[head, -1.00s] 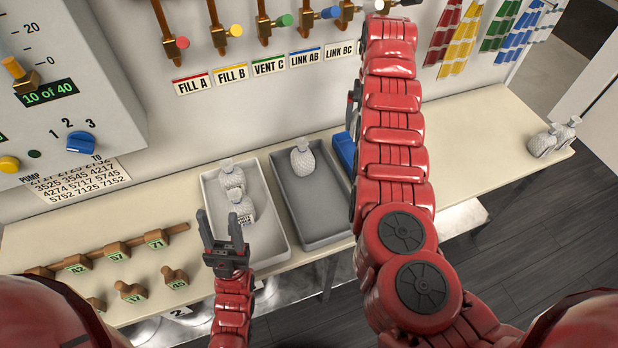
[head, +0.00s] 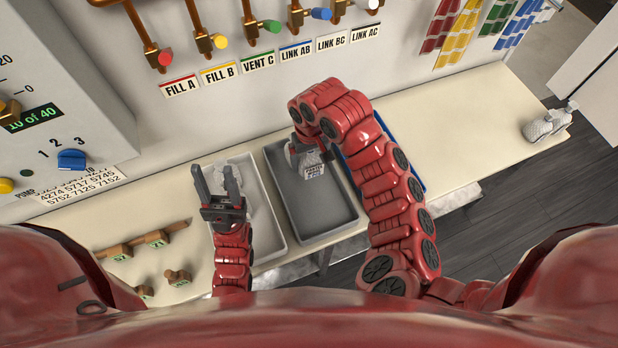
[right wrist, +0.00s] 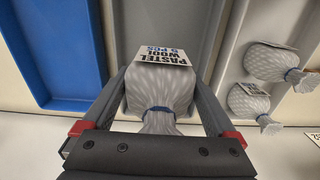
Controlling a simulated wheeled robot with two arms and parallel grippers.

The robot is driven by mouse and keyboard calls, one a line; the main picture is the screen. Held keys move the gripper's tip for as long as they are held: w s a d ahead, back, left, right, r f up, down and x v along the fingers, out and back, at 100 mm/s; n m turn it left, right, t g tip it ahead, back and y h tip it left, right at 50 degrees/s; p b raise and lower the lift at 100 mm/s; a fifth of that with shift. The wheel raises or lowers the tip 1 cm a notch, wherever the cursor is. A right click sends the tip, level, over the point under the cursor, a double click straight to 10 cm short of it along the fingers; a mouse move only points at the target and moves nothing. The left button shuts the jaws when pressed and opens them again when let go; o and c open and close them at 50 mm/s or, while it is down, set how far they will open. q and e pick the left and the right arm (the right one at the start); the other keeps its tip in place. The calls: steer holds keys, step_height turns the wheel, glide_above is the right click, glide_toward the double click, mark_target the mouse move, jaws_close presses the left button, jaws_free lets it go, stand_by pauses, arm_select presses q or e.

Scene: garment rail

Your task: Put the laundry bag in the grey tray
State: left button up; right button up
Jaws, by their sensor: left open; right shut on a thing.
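A pale, speckled laundry bag (head: 313,171) with a printed label is in my right gripper (head: 300,152), at the back of the dark grey tray (head: 315,210). In the right wrist view the bag (right wrist: 160,88) sits between the two fingers, its label reading "PASTEL WOOL 5 PCS" and its tied neck towards the camera. The grey tray (right wrist: 165,20) is beneath it. I cannot tell whether the bag touches the tray floor.
Two more bags lie in the lighter tray, clear in the right wrist view (right wrist: 285,58). A blue tray (right wrist: 60,45) adjoins the grey one. Wooden blocks (head: 178,276) lie at left. Valve handles line the wall above.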

steer(key=shift+s+a+f, duration=0.1)
steer(key=shift+s+f, duration=0.2)
steer(key=shift+s, duration=0.05)
step_height(320, 180, down, 5)
steer(key=shift+s+f+b, duration=0.1)
steer(key=shift+b, duration=1.05)
steer(key=shift+a+f, duration=0.1)
steer(key=shift+f, duration=0.1)
step_height(320, 180, down, 4)
steer(key=shift+r+p, duration=0.25)
steer(key=shift+p, duration=0.55)
steer(key=shift+f, duration=0.35)
